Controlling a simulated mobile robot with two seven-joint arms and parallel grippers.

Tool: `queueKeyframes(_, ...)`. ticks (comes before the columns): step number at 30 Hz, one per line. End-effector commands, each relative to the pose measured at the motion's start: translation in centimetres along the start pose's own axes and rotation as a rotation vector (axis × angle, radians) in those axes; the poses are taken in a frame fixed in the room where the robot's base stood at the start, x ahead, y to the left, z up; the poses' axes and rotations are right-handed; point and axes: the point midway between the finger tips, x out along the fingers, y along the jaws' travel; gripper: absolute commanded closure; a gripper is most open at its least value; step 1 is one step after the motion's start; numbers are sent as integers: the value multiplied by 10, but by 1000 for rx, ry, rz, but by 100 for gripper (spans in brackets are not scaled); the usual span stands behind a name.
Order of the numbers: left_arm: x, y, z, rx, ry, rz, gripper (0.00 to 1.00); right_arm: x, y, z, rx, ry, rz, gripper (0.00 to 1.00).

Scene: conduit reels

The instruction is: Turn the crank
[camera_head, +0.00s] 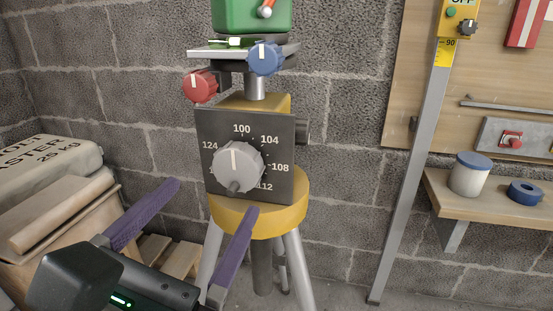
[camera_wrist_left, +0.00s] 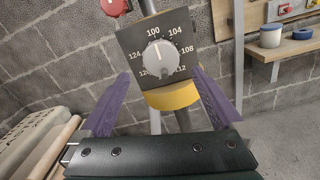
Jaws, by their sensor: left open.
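The crank is a round grey knob (camera_head: 238,166) with a white mark near its top and a small grey handle sticking out low on its face. It sits on a dark square dial plate (camera_head: 222,125) numbered around it, with 100 at the top; the mark points up near 100. The wrist view shows the knob (camera_wrist_left: 159,55) between and beyond my fingertips. My left gripper (camera_head: 213,197) has purple fingers spread wide and empty, below and in front of the plate. In the wrist view, the left gripper (camera_wrist_left: 160,73) frames the lower dial. My right gripper is not in view.
The plate stands on a yellow tripod head (camera_head: 288,215). Above it are a red knob (camera_head: 200,86), a blue knob (camera_head: 265,58) and a green box (camera_head: 240,15). Plaster sacks (camera_head: 50,165) lie at left. A grey upright post (camera_head: 409,170) and a wooden shelf (camera_head: 500,213) stand right.

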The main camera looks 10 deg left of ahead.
Motion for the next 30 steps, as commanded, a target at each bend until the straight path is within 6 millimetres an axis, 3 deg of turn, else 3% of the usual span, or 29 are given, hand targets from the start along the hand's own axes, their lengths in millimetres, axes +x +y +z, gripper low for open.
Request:
queueKeyframes(6, 44, 0, 3, 3, -5, 0, 0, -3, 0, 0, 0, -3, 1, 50)
queueKeyframes(12, 73, 0, 2, 3, -4, -1, 0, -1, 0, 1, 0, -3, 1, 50)
queueKeyframes(25, 84, 0, 2, 4, -2, -2, 0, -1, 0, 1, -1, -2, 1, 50)
queueKeyframes(30, 84, 0, 2, 4, -2, -2, 19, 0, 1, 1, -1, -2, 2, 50)
